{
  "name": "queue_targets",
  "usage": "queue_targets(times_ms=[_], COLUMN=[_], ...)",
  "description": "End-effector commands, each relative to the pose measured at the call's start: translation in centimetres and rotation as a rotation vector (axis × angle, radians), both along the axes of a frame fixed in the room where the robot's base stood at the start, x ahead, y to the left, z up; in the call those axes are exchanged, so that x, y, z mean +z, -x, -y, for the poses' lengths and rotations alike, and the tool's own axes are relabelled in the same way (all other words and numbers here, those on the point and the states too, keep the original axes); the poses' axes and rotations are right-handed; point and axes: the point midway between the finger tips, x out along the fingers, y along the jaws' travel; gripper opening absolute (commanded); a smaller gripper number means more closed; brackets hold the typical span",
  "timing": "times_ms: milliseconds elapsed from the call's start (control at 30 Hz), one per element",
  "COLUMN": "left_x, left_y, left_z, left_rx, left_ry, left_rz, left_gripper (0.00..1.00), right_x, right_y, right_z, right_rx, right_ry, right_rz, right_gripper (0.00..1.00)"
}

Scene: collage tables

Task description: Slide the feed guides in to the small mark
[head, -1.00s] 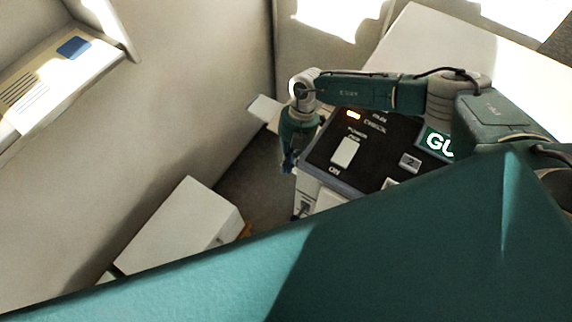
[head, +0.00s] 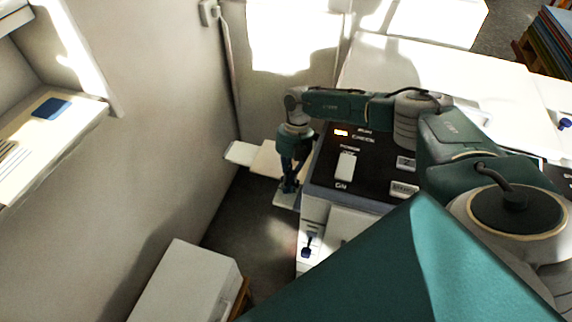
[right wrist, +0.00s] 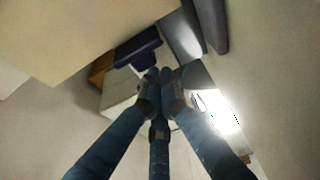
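A machine with a dark control panel (head: 375,165) and a lit orange lamp stands in the middle of the head view. Pale flat pieces (head: 241,153) jut from its left side; I cannot tell whether they are the feed guides. My right gripper (head: 289,186) points down beside the machine's left edge, over a pale ledge. In the right wrist view its fingers (right wrist: 160,76) come together at the tips, with nothing clearly between them. A dark blue part (right wrist: 138,48) lies beyond the tips. The small mark cannot be made out. My left gripper is out of view.
A white box (head: 185,285) stands at the lower left, in front of the machine. A blue knob (head: 308,243) is on the machine's front. A wall (head: 150,130) runs along the left. Dark floor (head: 252,225) shows between wall and machine.

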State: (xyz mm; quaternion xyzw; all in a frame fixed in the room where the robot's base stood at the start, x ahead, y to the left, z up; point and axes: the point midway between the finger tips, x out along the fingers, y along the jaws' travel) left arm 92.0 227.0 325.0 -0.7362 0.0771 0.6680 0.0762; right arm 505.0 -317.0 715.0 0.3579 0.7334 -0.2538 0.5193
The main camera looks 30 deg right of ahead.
Motion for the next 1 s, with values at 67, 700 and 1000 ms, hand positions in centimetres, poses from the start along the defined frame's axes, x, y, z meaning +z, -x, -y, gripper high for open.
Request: queue_targets(times_ms=[67,700,1000], left_x=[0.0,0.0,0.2], left_y=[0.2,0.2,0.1], left_z=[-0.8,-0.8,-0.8], left_rx=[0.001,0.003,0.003], left_ry=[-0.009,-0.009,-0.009], left_rz=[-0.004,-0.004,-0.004], left_gripper=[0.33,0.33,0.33], right_x=[0.5,10.7,11.5], right_y=[-0.2,-2.4,-2.5], right_z=[0.1,3.2,3.4], right_rx=[-0.001,-0.002,-0.002], right_ry=[0.000,-0.002,-0.002], right_rz=[0.002,0.002,0.001], right_gripper=[0.00,0.00,0.00])
